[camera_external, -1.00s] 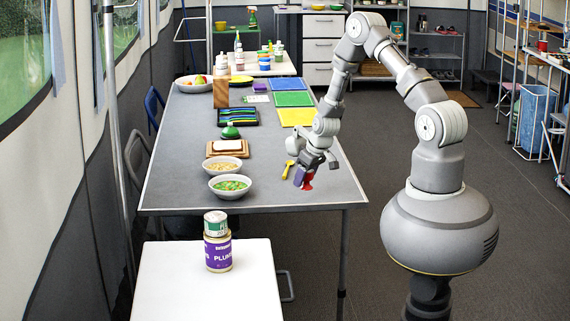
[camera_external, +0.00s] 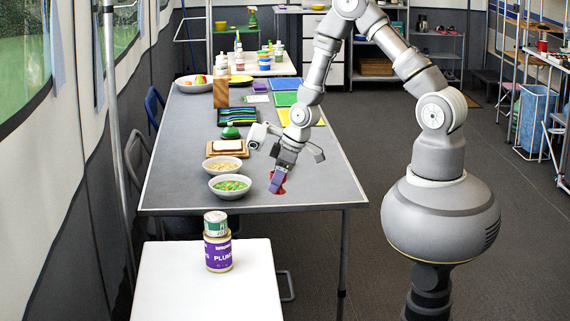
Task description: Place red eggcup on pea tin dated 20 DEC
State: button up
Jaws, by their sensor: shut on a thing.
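My gripper (camera_external: 277,184) is shut on the red eggcup (camera_external: 283,189), low over the near right part of the grey table. The fingers hide part of the eggcup, and I cannot tell whether it touches the table. A small tin with a green and white label (camera_external: 215,223) stands on a purple-labelled plum tin (camera_external: 218,253) on the white table in front. The date on the small tin is too small to read. My gripper is behind and to the right of these tins.
A bowl of green peas (camera_external: 230,187) and a bowl of pale food (camera_external: 222,165) stand left of my gripper. The white table (camera_external: 165,285) is otherwise clear. A gap separates it from the grey table (camera_external: 320,190).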

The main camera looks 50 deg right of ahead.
jog(key=s+a+r+n+g+y+p, duration=0.1)
jog(key=s+a+r+n, duration=0.2)
jog(key=s+a, duration=0.35)
jog(key=s+a+r+n+g+p, duration=0.1)
jog(key=s+a+r+n, duration=0.3)
jog(key=a, duration=0.4)
jog(key=b, duration=0.2)
send_near(207, 218)
jog(key=shift+w+a+f+m, duration=0.3)
jog(key=shift+w+a+f, duration=0.1)
jog(key=shift+a+f, duration=0.35)
jog(key=shift+w+f+b, duration=0.1)
jog(key=shift+f+b, duration=0.1)
jog(key=shift+b, duration=0.1)
jog(key=shift+f+b, duration=0.5)
jog(key=shift+f, duration=1.05)
jog(key=shift+f, duration=0.25)
jog(key=o, duration=1)
jog(key=shift+r, duration=0.1)
jog(key=shift+o, duration=0.2)
